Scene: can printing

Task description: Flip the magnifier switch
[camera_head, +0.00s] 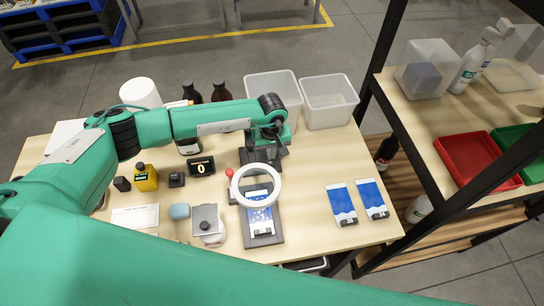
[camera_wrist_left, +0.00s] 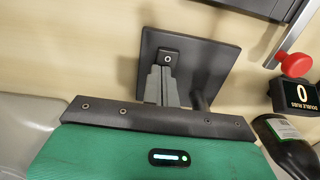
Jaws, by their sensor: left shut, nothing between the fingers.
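The magnifier has a white ring head (camera_head: 236,184) in the head view, standing over a blue-and-white card on a dark stand. In the left wrist view its dark square base plate (camera_wrist_left: 215,62) lies on the table, with a small dark switch block (camera_wrist_left: 168,57) near one edge. My left gripper (camera_wrist_left: 163,72) is shut and empty, its grey fingertips at the switch block. Whether they touch it I cannot tell. In the head view my left gripper (camera_head: 264,150) points down by the base, and its fingertips are mostly hidden. My right gripper is not in view.
A red knob (camera_head: 229,172) and a black counter reading 0 (camera_head: 201,167) stand left of the magnifier. Dark bottles (camera_head: 221,92) and clear bins (camera_head: 328,100) are behind. Two blue-and-white packs (camera_head: 341,204) lie right, with bare table around them.

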